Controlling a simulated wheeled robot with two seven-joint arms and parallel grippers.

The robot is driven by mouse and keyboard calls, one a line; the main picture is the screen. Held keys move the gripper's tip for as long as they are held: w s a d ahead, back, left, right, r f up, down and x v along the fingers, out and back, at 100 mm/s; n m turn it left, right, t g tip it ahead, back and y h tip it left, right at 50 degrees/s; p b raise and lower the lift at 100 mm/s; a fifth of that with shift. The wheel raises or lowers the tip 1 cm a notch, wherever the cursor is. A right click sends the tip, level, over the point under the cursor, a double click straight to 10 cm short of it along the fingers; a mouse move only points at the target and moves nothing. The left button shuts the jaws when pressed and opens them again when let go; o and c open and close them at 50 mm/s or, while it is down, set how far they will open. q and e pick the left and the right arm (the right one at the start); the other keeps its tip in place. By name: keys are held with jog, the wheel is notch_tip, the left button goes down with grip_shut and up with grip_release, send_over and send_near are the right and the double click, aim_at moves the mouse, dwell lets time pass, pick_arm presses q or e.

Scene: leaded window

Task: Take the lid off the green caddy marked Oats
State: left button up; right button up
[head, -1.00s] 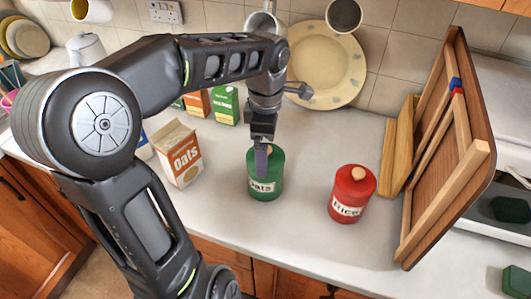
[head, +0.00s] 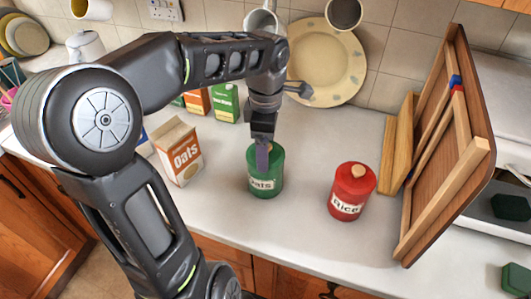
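The green caddy (head: 266,180) with the white Oats label stands upright on the worktop near the middle of the head view. Its green lid (head: 277,155) is on it, and a bit of the pale knob shows beside my fingers. My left gripper (head: 262,160) points down at the lid, with a finger in front of the knob and covering part of the lid. I cannot tell whether the fingers touch the knob or are closed on it. My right gripper is not in view.
A red Rice caddy (head: 352,192) stands to the right, with wooden boards (head: 450,150) leaning beyond it. An Oats carton (head: 178,152) and a green carton (head: 225,103) stand left and behind. A cream plate (head: 325,62) leans on the tiles. The worktop in front is clear.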

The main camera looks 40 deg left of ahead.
pick_arm(q)
jog(key=c, duration=0.7)
jog(key=shift+r, duration=0.4)
jog(key=c, duration=0.7)
notch_tip(320, 180, up, 4)
jog(key=shift+r+b, duration=0.1)
jog(key=shift+b, duration=0.4)
grip_shut()
notch_tip(320, 180, up, 5)
jog(key=p, duration=0.3)
